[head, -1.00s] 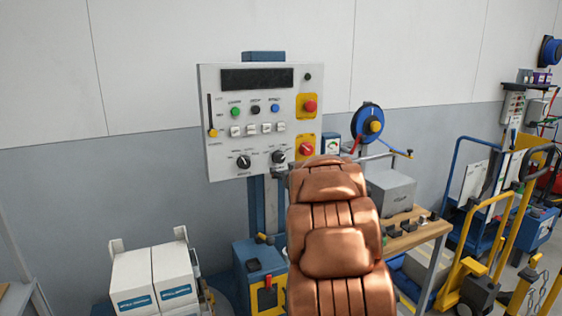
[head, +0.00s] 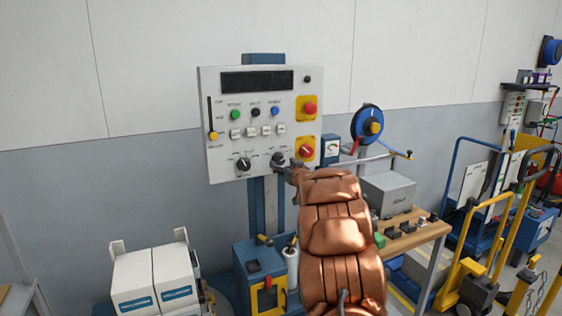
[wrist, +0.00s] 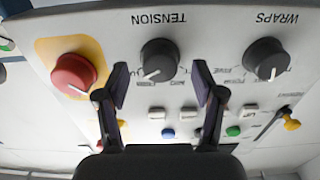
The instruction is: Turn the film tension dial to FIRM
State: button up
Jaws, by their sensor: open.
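The tension dial (wrist: 159,60) is a round black knob with a white pointer, under the upside-down word TENSION in the wrist view. Its pointer slants down and slightly left there. In the head view the dial (head: 278,160) is at the lower middle of the white control panel (head: 225,165). My gripper (wrist: 160,82) is open, with one finger on either side of the dial's lower part in the wrist view. I cannot tell whether they touch it. In the head view my gripper (head: 292,172) is just right of and below the dial, mostly hidden by my arm.
The similar wraps dial (wrist: 266,60) is beside the tension dial. A red rotary switch (wrist: 74,74) on a yellow plate is on its other side. White buttons (head: 252,131), coloured buttons and a yellow-knobbed slider (head: 213,136) share the panel. White boxes (head: 155,278) stand at lower left.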

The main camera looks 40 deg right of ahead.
jog(key=shift+x, duration=0.85)
jog(key=shift+w+d, duration=0.15)
jog(key=shift+w, duration=0.2)
jog(key=shift+r, duration=0.1)
jog(key=c, duration=1.1)
jog(key=shift+c, duration=0.2)
jog(key=n+b, duration=0.2)
jog(key=n, duration=0.2)
jog(key=shift+s, duration=0.1)
jog(key=shift+r+n+b, duration=0.15)
jog(key=shift+n+b, duration=0.85)
jog(key=shift+n, duration=0.9)
